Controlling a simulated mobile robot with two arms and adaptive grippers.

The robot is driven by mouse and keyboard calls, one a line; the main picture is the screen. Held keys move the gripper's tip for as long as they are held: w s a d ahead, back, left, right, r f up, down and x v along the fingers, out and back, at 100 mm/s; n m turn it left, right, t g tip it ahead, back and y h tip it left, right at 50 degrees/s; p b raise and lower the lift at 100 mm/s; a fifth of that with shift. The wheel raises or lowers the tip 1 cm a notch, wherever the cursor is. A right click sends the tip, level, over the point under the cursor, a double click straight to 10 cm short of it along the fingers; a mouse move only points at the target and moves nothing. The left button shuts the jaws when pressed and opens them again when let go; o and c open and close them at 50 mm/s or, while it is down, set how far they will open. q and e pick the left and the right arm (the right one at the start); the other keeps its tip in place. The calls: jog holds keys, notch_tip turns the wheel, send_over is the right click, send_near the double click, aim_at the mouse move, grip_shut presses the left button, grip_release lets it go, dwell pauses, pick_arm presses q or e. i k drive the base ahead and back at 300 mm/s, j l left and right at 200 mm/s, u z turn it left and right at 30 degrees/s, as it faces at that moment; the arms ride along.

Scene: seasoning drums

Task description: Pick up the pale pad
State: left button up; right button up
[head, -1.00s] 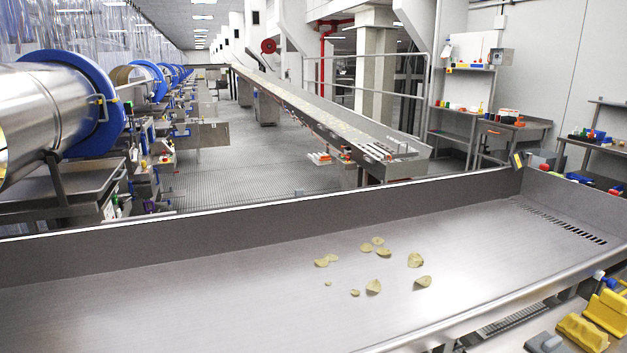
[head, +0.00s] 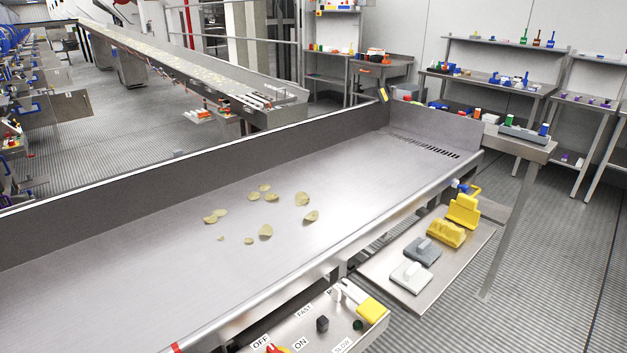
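The pale pad (head: 411,276) is a light grey-white block with a small raised handle. It lies on a low metal shelf (head: 375,266) at the lower right of the head view, at the shelf's near left end. A darker grey pad (head: 423,251) of similar shape lies just behind it, close beside it. Neither of my grippers shows in the head view.
Yellow tools (head: 447,233) lie farther along the shelf. The metal trough (head: 150,260) with several chips (head: 265,231) stands left of the shelf. A control panel (head: 310,330) with knobs is in front. A side table (head: 515,142) stands behind; striped floor is open at right.

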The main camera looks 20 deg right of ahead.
aim_at(410, 276)
jog(key=k+z, duration=0.1)
jog(key=z, duration=1.2)
jog(key=u, duration=0.35)
jog(key=i+l+u, duration=0.15)
jog(key=u, duration=0.3)
jog(key=i+l+u, duration=0.1)
jog(key=l+u, duration=0.5)
jog(key=u, duration=0.25)
jog(key=i+l+u, duration=0.1)
jog(key=l+u, duration=0.3)
jog(key=j, duration=0.1)
